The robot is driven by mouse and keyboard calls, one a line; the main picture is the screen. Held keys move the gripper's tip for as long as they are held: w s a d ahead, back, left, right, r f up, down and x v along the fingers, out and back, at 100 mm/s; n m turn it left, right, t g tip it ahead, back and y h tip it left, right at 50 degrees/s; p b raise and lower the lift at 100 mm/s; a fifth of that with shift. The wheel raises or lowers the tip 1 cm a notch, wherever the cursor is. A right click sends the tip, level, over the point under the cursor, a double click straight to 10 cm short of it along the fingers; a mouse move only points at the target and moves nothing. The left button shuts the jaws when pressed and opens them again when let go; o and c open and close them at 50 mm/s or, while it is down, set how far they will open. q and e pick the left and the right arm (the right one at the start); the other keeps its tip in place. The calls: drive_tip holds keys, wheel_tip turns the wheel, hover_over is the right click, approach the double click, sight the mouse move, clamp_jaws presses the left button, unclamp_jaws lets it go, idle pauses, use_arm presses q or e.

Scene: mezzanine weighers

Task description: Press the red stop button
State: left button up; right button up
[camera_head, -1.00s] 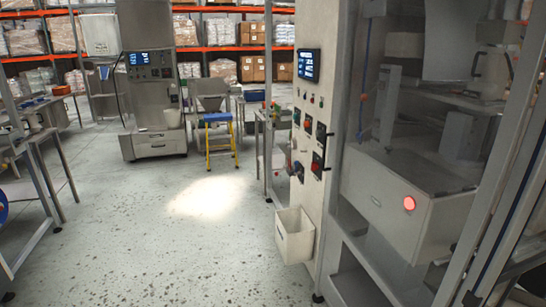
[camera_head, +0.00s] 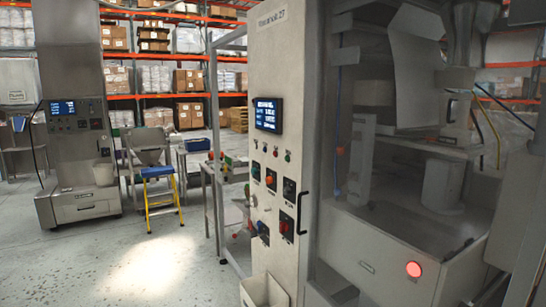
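A round red lit button (camera_head: 414,269) sits on the front of the grey box-shaped housing in the machine on the right. A tall pale control panel (camera_head: 275,150) stands left of it, with a dark display (camera_head: 269,115) and rows of small buttons and switches. Two of its dark square plates carry red or orange round knobs, an upper one (camera_head: 270,179) and a lower one (camera_head: 285,224). Their labels are too small to read, so I cannot tell which control is the stop button. Neither of my grippers is in view.
A pale open bin (camera_head: 262,290) hangs low on the panel's front. A yellow step stool (camera_head: 160,190) with a blue top stands on the floor to the left, near another grey machine (camera_head: 78,120). The floor in front is clear. Orange shelving stands behind.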

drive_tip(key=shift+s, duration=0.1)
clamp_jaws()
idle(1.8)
